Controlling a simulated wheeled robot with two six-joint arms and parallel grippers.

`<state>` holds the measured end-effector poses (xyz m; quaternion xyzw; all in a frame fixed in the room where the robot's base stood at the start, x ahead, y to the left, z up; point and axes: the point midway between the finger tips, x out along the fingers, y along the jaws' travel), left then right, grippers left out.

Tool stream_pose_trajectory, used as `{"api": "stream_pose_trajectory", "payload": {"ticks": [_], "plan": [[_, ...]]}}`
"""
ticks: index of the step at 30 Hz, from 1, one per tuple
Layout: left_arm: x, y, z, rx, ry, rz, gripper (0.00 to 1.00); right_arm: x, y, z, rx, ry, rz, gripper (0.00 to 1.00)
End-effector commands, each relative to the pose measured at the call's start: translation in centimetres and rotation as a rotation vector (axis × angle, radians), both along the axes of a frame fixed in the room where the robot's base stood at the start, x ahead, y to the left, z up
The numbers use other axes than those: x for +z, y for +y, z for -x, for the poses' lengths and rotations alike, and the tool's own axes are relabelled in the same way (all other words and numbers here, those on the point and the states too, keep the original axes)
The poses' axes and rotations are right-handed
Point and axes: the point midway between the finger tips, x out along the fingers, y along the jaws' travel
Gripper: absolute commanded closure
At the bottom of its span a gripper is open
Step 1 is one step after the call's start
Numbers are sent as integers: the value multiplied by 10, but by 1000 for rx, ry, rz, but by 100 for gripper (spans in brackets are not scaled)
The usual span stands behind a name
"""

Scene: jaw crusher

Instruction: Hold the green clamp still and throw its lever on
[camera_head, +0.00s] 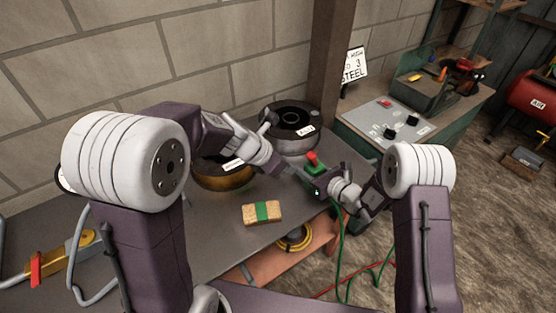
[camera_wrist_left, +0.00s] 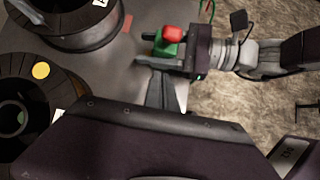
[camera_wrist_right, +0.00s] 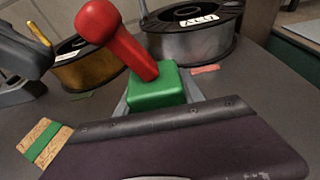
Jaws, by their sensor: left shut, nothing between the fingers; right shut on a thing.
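The green clamp (camera_head: 315,169) is at the right edge of the grey table, a small block with a red lever (camera_head: 312,157) rising from its top. In the right wrist view the green block (camera_wrist_right: 155,90) sits between my right fingers, and the red lever (camera_wrist_right: 118,38) leans up and to the left. My right gripper (camera_head: 318,176) is shut on the clamp. My left gripper (camera_head: 287,172) is shut and empty, just left of the clamp and apart from the lever. In the left wrist view its fingers (camera_wrist_left: 160,88) point toward the clamp (camera_wrist_left: 166,49).
A grey spool (camera_head: 288,143) stands behind the clamp and a gold spool (camera_head: 222,178) to its left. A sponge-like block with a green band (camera_head: 263,212) lies at the table's front. A control panel (camera_head: 385,122) is at the right. Green cable (camera_head: 338,250) hangs below the edge.

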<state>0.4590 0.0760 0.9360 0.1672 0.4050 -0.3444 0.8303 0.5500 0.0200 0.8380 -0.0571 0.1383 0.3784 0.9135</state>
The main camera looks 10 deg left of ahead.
Motion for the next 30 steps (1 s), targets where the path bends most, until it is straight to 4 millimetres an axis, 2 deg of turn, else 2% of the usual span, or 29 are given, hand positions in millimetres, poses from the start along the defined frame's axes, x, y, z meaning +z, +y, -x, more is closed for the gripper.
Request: {"api": "stream_pose_trajectory", "payload": {"ticks": [1,3,9,30], "plan": [[-9,-4,-3,-1,6,-1,100,1,0,0,0,-1,-1,100],[1,-13,-13,-5,-4,-1,100,1,0,0,0,-1,-1,100],[10,-26,-27,-2,-3,-1,100,0,0,0,0,-1,-1,100],[16,-32,-33,-1,-2,-1,100,0,0,0,0,-1,-1,100]]}}
